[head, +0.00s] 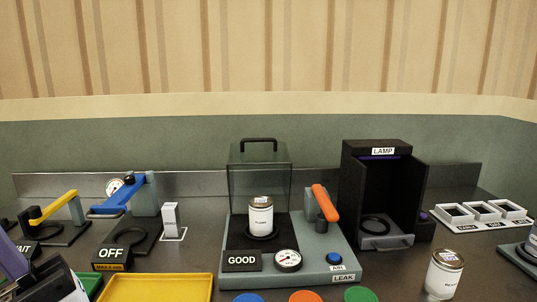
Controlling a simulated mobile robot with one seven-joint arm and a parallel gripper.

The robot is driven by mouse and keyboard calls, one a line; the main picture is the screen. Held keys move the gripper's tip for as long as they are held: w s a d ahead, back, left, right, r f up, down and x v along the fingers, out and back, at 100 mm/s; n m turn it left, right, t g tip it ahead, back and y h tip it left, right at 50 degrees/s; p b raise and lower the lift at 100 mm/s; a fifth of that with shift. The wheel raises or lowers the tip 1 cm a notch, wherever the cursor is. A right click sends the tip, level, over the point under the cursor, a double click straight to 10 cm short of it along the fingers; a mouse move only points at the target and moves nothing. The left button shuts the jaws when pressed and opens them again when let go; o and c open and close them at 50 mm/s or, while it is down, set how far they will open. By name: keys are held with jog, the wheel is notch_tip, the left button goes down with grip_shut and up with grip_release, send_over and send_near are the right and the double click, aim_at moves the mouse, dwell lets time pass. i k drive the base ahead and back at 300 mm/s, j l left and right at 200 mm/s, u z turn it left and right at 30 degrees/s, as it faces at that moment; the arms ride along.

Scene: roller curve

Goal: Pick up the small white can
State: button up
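Two white cans with printed labels and metallic tops are in the head view. One can (261,218) stands upright on a dark ring in the grey-green station marked LEAK (343,279). A clear box with a black handle (258,141) is just above and behind it; I cannot tell whether it encloses the can. The other can (442,277) stands upright on the counter at the lower right, nearer to me and apart from the stations. It looks larger in the picture, but I cannot tell which can is truly smaller. My gripper is not seen.
A black LAMP booth (353,190) stands right of the LEAK station, with white square holders (485,213) beyond. Left are a blue-lever device (130,197), a yellow-lever device (54,206), an OFF sign (111,254) and a yellow tray (170,289). Coloured discs line the front edge.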

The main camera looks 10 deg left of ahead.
aim_at(261, 207)
jog(key=u, duration=1.2)
jog(key=l+u, duration=0.3)
jog(key=l, duration=0.7)
